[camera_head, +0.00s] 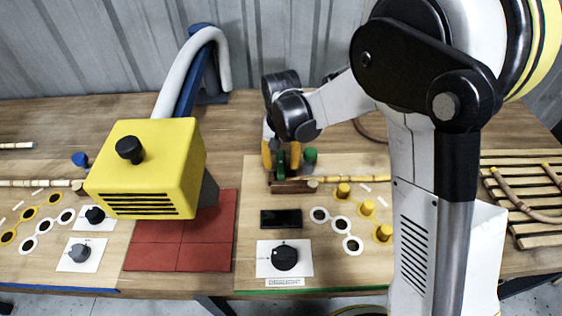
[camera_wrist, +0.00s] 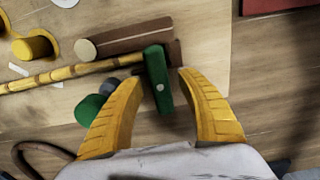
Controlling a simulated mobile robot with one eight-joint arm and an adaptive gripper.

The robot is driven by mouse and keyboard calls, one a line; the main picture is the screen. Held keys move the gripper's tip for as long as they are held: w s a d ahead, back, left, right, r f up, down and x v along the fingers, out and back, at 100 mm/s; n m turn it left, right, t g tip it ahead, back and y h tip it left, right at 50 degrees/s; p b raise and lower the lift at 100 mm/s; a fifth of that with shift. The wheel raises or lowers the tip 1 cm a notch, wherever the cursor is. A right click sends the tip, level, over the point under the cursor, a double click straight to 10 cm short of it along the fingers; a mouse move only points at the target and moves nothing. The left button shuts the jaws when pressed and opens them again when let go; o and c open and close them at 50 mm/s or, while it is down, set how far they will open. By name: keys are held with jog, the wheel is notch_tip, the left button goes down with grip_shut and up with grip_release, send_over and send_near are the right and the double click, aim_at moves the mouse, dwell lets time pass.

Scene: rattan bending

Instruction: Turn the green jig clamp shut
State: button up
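The green clamp lever (camera_wrist: 155,66) shows in the wrist view, its far end over the brown wooden block (camera_wrist: 130,39) of the jig. In the head view the lever (camera_head: 295,158) is partly hidden by my gripper. My gripper (camera_wrist: 160,78) is open, its yellow fingers standing on either side of the lever with a gap on each side. In the head view my gripper (camera_head: 280,168) points down at the block. A jointed rattan pole (camera_wrist: 72,71) lies alongside the block. A green knob (camera_wrist: 90,108) stands beside my left finger in the wrist view.
Yellow pegs (camera_head: 367,208) and white rings (camera_head: 343,225) are on the right board. A dial (camera_head: 284,257) and a black display (camera_head: 281,219) are at its front. A yellow heater (camera_head: 150,168) on a bent arm hangs over the red tiles (camera_head: 180,242). A slatted rack (camera_head: 530,225) is at right.

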aim_at(281, 162)
jog(key=shift+r, duration=0.1)
notch_tip(281, 162, up, 12)
dwell(0.5)
jog(key=s+d+r+t, duration=0.2)
jog(key=s+d+t, duration=0.1)
jog(key=s+d, duration=0.4)
jog(key=s+d+r+t, duration=0.3)
jog(key=s+d+t, duration=0.1)
jog(key=s+d, duration=0.4)
jog(key=s, duration=0.2)
jog(key=shift+s+d+n, duration=0.3)
jog(key=shift+s, duration=0.1)
